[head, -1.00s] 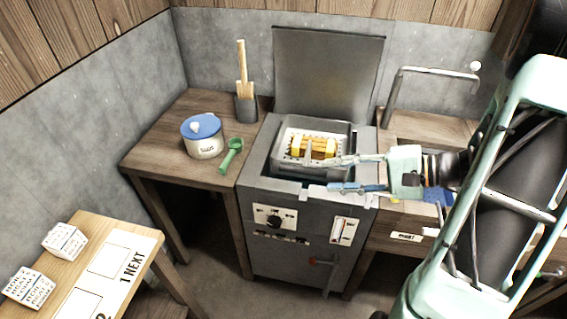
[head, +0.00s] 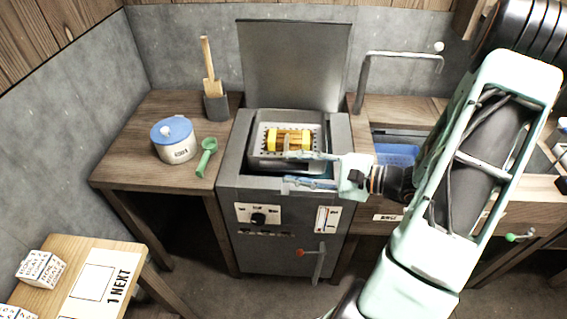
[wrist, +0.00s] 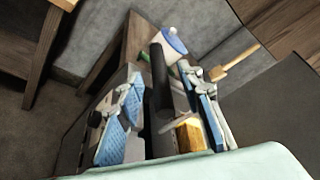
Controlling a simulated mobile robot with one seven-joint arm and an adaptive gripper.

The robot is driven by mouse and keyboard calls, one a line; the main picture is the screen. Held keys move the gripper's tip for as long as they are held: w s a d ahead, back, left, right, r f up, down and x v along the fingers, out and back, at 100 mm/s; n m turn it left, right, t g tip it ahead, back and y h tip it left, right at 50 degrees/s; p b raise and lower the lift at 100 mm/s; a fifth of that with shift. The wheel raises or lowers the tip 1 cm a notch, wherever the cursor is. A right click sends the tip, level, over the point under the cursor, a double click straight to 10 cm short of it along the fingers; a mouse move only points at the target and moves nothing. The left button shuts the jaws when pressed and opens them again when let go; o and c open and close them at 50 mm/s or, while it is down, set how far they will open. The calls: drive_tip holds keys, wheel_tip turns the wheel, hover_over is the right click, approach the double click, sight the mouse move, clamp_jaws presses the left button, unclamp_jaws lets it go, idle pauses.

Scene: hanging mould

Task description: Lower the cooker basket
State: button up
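The cooker (head: 285,235) is a grey cabinet with its lid (head: 293,65) standing upright behind it. The grey perforated basket (head: 257,158) sits at the cooker's open top, its rim standing above the well opening, with a yellow ribbed block (head: 289,140) in it. My gripper (head: 298,169) reaches in from the right at the basket's front edge, its blue-padded fingers apart. In the wrist view, a dark bar (wrist: 161,75) shows between the spread fingers of my gripper (wrist: 168,112). I cannot tell whether it touches either finger. The yellow block (wrist: 190,135) shows close to the right finger.
A blue-lidded pot (head: 174,142), a green scoop (head: 206,157) and a holder with a wooden paddle (head: 215,103) stand on the left bench. A sink with a blue tray (head: 397,154) is at right. A lever (head: 320,262) sticks out on the cooker front.

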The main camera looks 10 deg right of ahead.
drive_tip(key=shift+x, duration=1.8)
clamp_jaws()
